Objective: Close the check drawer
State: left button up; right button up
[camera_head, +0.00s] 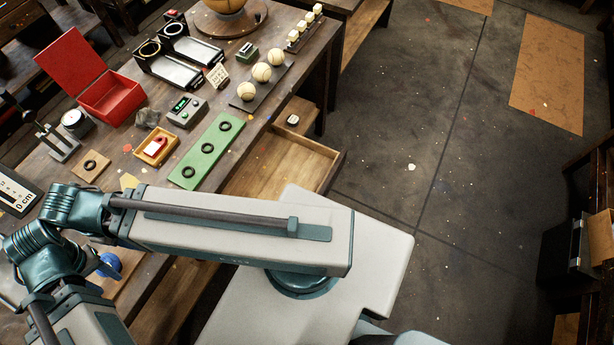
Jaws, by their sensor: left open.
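A wooden drawer (318,160) sticks out from the right side of the workbench (150,195), pulled open. The part of its inside that shows is bare wood. My arm and a pale part of my body cover its near end. I cannot read any label on it. Behind it, a smaller wooden drawer or ledge (303,108) also juts out, with a small white item (292,119) on it. My arm's long pale link crosses in front of the open drawer and bends at the left. No gripper fingers show in the picture.
The bench top holds a green board with dark rings (207,150), an open red box (110,97), a tray of pale balls (262,72) and small instruments. Open floor (420,130) lies right of the drawer. Dark furniture (580,250) stands at the far right.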

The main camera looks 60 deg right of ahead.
aim_at(282, 156)
jog(key=z, duration=0.4)
jog(key=k+l+z, duration=0.1)
jog(key=z, duration=0.75)
jog(key=l+z, duration=0.15)
jog(key=z, duration=0.25)
jog(key=l+z, duration=0.1)
jog(key=z, duration=0.3)
jog(key=k+l+u, duration=0.4)
jog(key=l, duration=0.2)
jog(key=k+l+u, duration=0.4)
jog(key=k+l, duration=0.05)
jog(key=l, duration=0.05)
